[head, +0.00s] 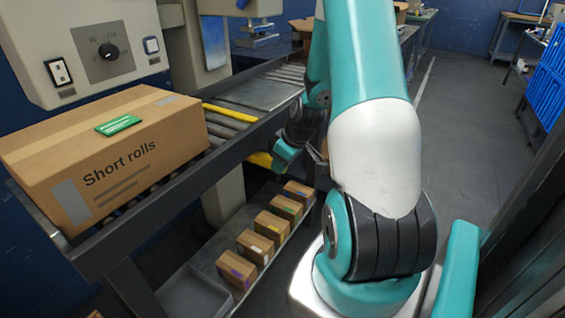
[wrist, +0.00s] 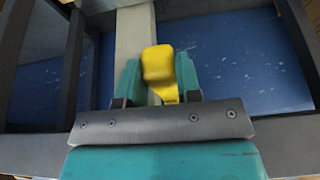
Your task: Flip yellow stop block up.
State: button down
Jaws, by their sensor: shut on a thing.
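The yellow stop block shows in the head view as a yellow bar (head: 231,113) across the rollers, with a yellow end (head: 259,159) at the conveyor's near side. My gripper (head: 279,163) is right at that yellow end. In the wrist view a yellow block (wrist: 159,66) stands between the two teal fingers of my gripper (wrist: 158,84), and the fingers are shut on it. The arm hides part of the conveyor beyond the gripper, and how far the block is tilted is hard to tell.
A large "Short rolls" box (head: 110,150) lies on the rollers at left. The conveyor's dark side rail (head: 150,217) runs beside my gripper. Several small boxes (head: 257,246) stand on a lower shelf. A control panel (head: 105,50) is above the box. Open floor (head: 460,130) lies at right.

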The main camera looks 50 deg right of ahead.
notch_tip(320, 180, up, 4)
jog(key=p, duration=0.2)
jog(key=shift+f+p, duration=0.1)
jog(key=shift+p, duration=0.2)
jog(key=shift+f, duration=0.1)
jog(key=c, duration=0.8)
grip_release()
jog(key=p+v, duration=0.3)
jog(key=v, duration=1.4)
jog(key=shift+r, duration=0.3)
jog(key=shift+a, duration=0.1)
